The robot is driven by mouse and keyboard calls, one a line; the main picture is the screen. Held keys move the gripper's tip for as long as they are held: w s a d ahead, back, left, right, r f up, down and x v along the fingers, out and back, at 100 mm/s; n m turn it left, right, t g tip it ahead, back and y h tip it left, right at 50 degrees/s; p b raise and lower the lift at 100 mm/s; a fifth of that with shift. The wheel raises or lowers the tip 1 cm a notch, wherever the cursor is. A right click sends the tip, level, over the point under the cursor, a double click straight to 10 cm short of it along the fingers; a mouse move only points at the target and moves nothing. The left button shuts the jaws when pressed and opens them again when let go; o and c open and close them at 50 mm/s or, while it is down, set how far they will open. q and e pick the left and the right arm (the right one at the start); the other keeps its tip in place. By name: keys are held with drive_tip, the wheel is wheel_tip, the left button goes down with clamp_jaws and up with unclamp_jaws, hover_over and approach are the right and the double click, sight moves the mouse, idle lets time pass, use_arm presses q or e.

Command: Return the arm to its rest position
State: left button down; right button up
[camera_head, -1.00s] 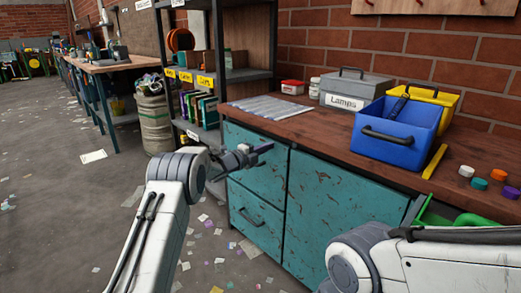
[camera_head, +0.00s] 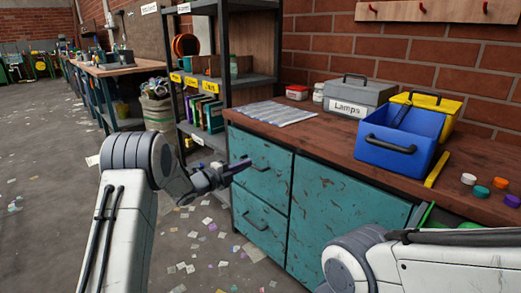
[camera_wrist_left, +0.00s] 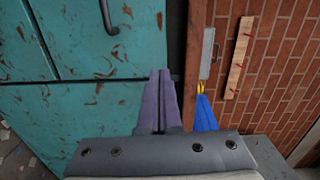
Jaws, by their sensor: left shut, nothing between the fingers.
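My left gripper (camera_head: 238,167) is in front of the teal cabinet (camera_head: 330,200), below the worktop's left end. Its fingers are together with nothing between them. In the left wrist view the purple-grey fingers (camera_wrist_left: 160,95) lie side by side, with the teal cabinet doors (camera_wrist_left: 90,90) behind them. My left arm comes up from the lower left of the head view. My right arm comes in from the lower right of the head view, and its gripper is out of the picture.
The wooden worktop (camera_head: 330,142) holds a blue toolbox (camera_head: 400,145), a yellow box (camera_head: 445,108), a grey "Lamps" box (camera_head: 350,95) and several coloured caps. A dark shelf (camera_head: 258,85) stands left of it. The littered floor (camera_head: 50,190) at left is open.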

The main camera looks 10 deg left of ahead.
use_arm(q)
drive_tip(key=s+d+r+n+g+y, duration=0.2)
drive_tip(key=s+d+n+g+y, duration=0.2)
drive_tip(key=s+d+n+y, duration=0.55)
drive_tip(key=s+d+f+n+g, duration=0.1)
drive_tip(key=s+f+n+g, duration=0.15)
drive_tip(key=s, duration=1.05)
drive_tip(key=s+f+n+g, duration=0.1)
drive_tip(key=s+n+g, duration=0.25)
drive_tip(key=s, duration=0.95)
drive_tip(key=s+d+f+n+g, duration=0.15)
drive_tip(key=s+g, duration=0.25)
drive_tip(key=s, duration=0.9)
wheel_tip(320, 180, up, 36)
drive_tip(key=s+p, duration=0.1)
drive_tip(key=p, duration=3.5)
drive_tip(key=shift+s+a+n, duration=0.3)
drive_tip(key=shift+a, duration=0.15)
